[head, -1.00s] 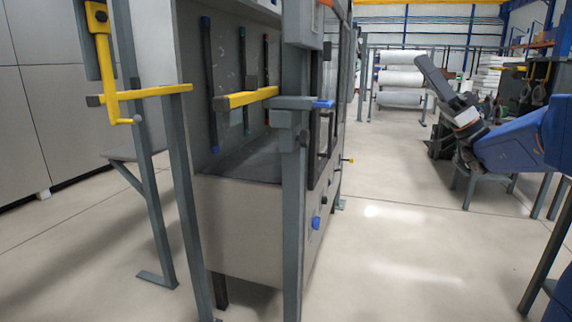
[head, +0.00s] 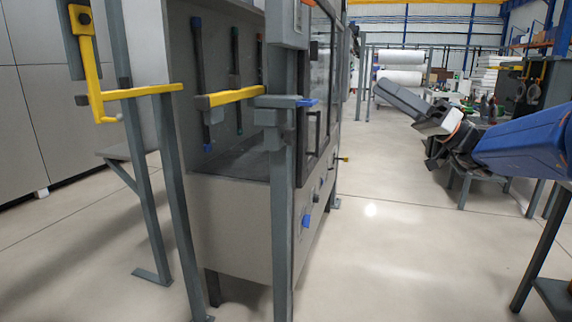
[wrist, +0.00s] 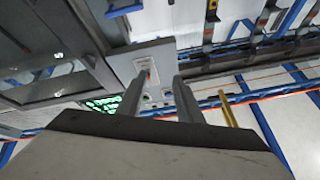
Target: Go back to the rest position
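My gripper (wrist: 158,88) shows in the wrist view with its two grey fingers apart and nothing between them. Behind the fingers is a light grey panel with small green and red marks. In the head view my blue and grey arm reaches in from the right edge, and its grey end lies over the open floor side, clear of the machine. The fingers cannot be made out there.
A grey machine cabinet (head: 240,225) stands left of centre. The floor (head: 400,260) between cabinet and arm is clear.

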